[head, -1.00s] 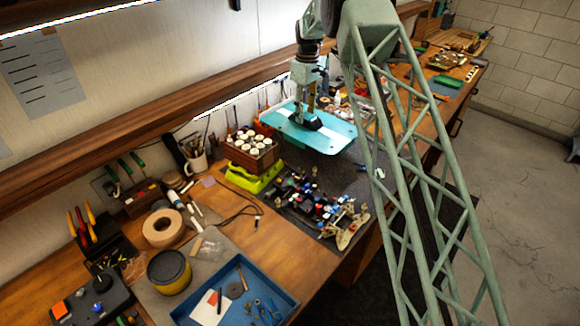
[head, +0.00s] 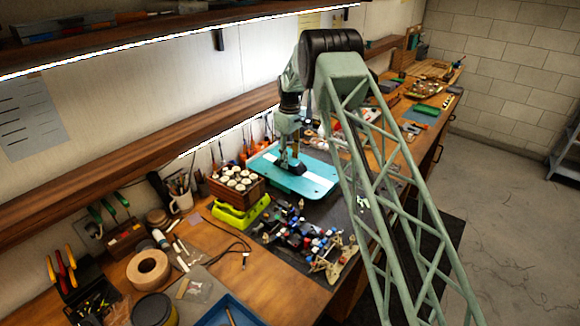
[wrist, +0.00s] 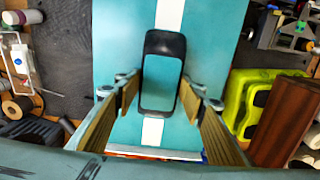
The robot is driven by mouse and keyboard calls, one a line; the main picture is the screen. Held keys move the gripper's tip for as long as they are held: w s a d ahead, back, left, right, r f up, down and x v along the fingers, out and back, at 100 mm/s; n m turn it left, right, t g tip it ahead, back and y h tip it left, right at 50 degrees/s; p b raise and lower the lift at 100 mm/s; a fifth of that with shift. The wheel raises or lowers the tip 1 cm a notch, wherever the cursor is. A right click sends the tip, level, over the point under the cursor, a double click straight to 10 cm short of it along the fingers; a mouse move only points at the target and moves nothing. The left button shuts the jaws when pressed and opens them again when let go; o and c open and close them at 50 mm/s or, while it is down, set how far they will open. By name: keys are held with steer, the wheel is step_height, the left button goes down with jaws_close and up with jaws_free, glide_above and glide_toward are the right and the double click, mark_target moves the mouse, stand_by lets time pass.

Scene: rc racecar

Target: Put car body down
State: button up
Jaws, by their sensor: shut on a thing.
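The car body (head: 322,187) is a flat turquoise shell with a white stripe and a dark-rimmed cabin. In the head view it lies level over the far part of the dark mat (head: 338,211), behind the car chassis (head: 300,232). I cannot tell whether it touches the mat. My gripper (head: 291,167) points down and is shut on the cabin. The wrist view shows the fingers (wrist: 160,98) on either side of the cabin, and the turquoise shell (wrist: 205,40) beneath. The body's underside is hidden.
A wooden crate of white-topped jars (head: 238,192) on a lime-green stand (head: 243,213) is close left of the body. Orange-handled tools stand behind it along the wall. My lattice arm hides part of the bench to the right. A blue tray (head: 222,312) is at the front.

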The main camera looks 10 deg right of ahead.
steer(key=shift+f, duration=1.85)
steer(key=shift+f, duration=0.15)
steer(key=o, duration=0.8)
steer(key=shift+o, duration=0.2)
steer(key=shift+r+b, duration=0.3)
steer(key=shift+r, duration=5.85)
steer(key=shift+o, duration=0.5)
